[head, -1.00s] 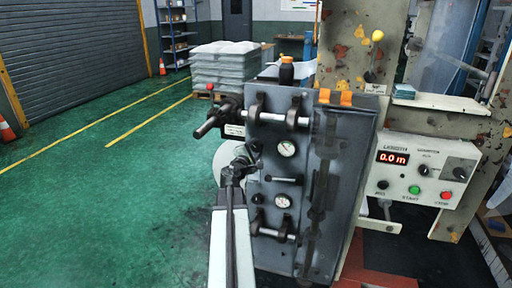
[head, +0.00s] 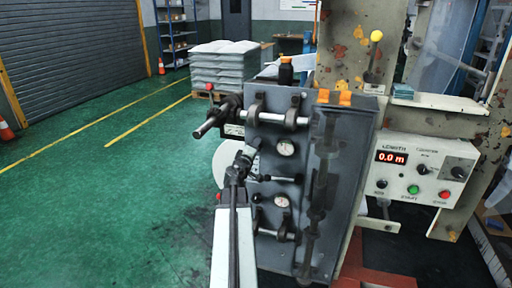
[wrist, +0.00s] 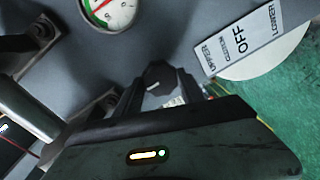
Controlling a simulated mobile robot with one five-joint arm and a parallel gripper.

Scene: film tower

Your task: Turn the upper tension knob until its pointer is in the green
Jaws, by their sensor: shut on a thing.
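The upper tension knob (wrist: 158,76) is a small black knob with a white pointer line on the grey machine panel. My gripper (wrist: 162,90) is shut on it, one dark finger on each side. In the head view my gripper (head: 246,154) reaches the panel left of the upper round gauge (head: 285,148) and hides the knob. The upper gauge, white with red and green arcs, is cut off at the top of the wrist view (wrist: 108,10); its exact reading is unclear. A white label plate (wrist: 257,38) reading UPPER, OFF and LOWER lies right of the knob.
A lower gauge (head: 282,201) sits below on the panel (head: 345,150). Metal rollers with black brackets (head: 275,116) stick out above my gripper. A control box (head: 425,170) showing 0.0 m hangs at the right. Green floor at the left is open.

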